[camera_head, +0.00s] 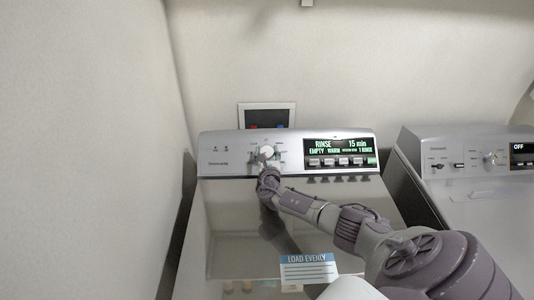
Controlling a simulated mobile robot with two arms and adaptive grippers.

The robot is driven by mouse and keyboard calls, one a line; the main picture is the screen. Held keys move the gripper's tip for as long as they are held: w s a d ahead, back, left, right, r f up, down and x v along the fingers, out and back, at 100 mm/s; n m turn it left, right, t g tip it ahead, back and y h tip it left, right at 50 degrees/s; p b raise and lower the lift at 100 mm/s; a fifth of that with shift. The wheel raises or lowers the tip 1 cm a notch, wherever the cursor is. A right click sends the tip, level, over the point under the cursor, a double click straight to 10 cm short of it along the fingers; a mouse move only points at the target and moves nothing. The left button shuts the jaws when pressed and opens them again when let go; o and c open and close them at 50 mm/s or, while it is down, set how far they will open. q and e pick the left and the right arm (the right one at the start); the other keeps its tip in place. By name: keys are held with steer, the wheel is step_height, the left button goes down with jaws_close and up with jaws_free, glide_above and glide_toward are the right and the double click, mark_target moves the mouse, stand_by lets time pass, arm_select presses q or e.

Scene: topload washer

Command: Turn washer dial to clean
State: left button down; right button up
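The washer (225,225) stands in front with its lid closed. Its round white dial (267,151) is on the left half of the control panel (225,156). The display (337,146) reads RINSE, 15 min, with EMPTY and WARM below. My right arm reaches in from the lower right. My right gripper (267,165) is at the dial's lower edge, and its fingers are too small to tell whether they are open or shut on it. My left gripper is not in view.
A second machine (470,195) stands at the right, its display (522,148) reading OFF. A wall box (266,117) is behind the panel. A LOAD EVENLY label (308,268) is at the washer's front. A bare wall (85,150) stands close on the left.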

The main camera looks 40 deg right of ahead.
steer(key=c, duration=0.4)
steer(key=shift+c, duration=0.2)
steer(key=m+g+h+b, duration=0.1)
steer(key=m, duration=0.1)
steer(key=m+g+h+b, duration=0.1)
steer(key=m+g+h, duration=0.1)
steer(key=m, duration=0.1)
steer(key=shift+f, duration=0.2)
steer(key=m+g+h+b, duration=0.1)
steer(key=m+g+b, duration=0.1)
steer(key=m+g, duration=0.1)
steer(key=shift+m+b, duration=0.35)
steer(key=shift+m, duration=0.05)
steer(key=m+g+b, duration=0.4)
steer(key=m+b, duration=0.1)
steer(key=b, duration=0.1)
steer(key=m+g+y+b, duration=0.1)
steer(key=m+g+b, duration=0.3)
steer(key=m+b, duration=0.1)
steer(key=shift+f+g+b, duration=0.1)
steer(key=shift+g+b, duration=0.2)
steer(key=shift+b, duration=0.15)
steer(key=shift+r+m+g+y+b, duration=0.25)
steer(key=shift+m+g+b, duration=0.25)
steer(key=shift+m+b, duration=0.3)
steer(key=o, duration=1.2)
